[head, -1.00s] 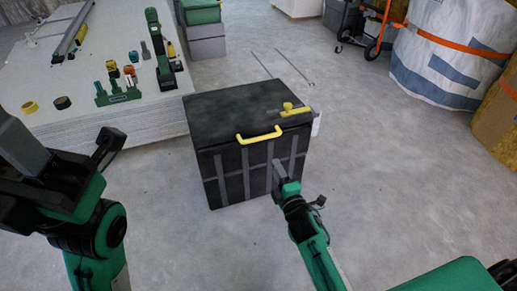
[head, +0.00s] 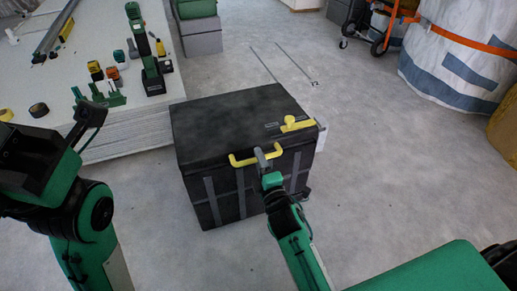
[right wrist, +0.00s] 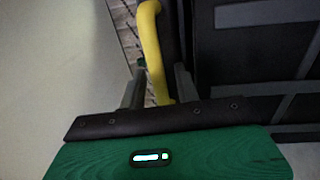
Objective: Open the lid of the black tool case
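The black tool case (head: 235,115) stands on the floor in the middle of the head view, its lid down. A yellow handle (head: 238,160) is on the front near the lid's edge, and a yellow latch-like part (head: 292,124) sits on top at the right. My right gripper (head: 265,156) is at the right end of the handle. In the right wrist view, the yellow handle (right wrist: 152,45) runs between the two fingers of the right gripper (right wrist: 160,88), with a gap beside it. My left arm is at the left; its fingers do not show clearly.
A pale table or board stack (head: 125,140) with tools and tape rolls stands close at the case's left. Grey and green boxes (head: 200,38) stand behind. A large white bag (head: 450,60) is at the back right. The floor right of the case is clear.

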